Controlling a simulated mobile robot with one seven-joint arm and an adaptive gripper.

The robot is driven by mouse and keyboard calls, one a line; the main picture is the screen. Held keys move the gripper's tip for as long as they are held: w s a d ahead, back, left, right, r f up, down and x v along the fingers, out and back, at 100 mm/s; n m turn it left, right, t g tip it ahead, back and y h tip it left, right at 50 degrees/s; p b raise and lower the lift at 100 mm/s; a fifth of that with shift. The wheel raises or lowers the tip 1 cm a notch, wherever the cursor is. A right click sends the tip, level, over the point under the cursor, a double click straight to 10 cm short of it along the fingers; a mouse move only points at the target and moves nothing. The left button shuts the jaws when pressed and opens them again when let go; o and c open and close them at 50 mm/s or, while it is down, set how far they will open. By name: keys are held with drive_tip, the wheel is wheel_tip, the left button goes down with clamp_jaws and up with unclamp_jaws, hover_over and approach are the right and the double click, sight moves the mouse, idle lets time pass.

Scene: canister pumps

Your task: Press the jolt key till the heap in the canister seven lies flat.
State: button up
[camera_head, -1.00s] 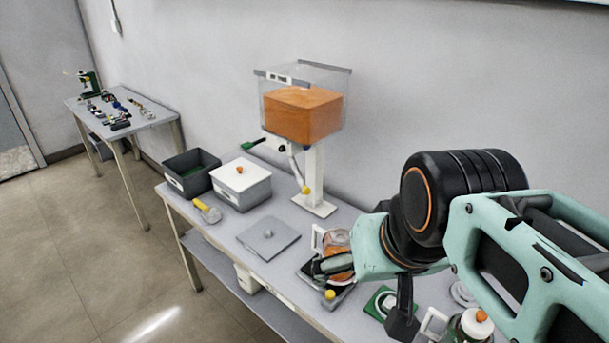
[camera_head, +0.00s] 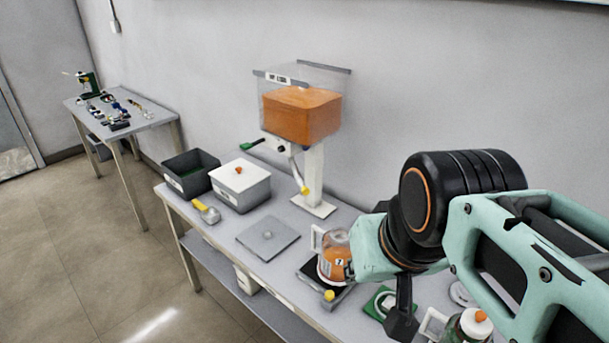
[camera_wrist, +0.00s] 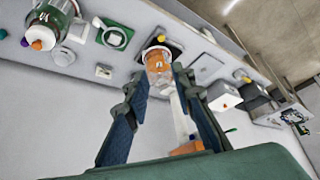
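A clear canister (camera_head: 336,262) with orange contents and a label reading 7 stands upright on a black plate unit (camera_head: 345,290). Its white handle is on the left. A yellow key (camera_head: 330,295) sits at the unit's front corner; it also shows in the wrist view (camera_wrist: 161,38). I cannot tell whether the orange heap is flat or peaked. In the wrist view, my gripper (camera_wrist: 161,70) has its fingers spread, with the canister (camera_wrist: 158,60) at or just beyond the fingertips. Nothing is clamped. In the head view the fingers are hidden.
A hopper (camera_head: 300,112) of orange material stands on a white post behind. A grey plate (camera_head: 268,237), a scoop (camera_head: 207,211), a lidded box (camera_head: 240,183) and an open bin (camera_head: 190,172) lie left. A green pad (camera_head: 380,303) and another canister (camera_head: 470,325) are right.

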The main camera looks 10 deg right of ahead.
clamp_jaws()
idle(1.1)
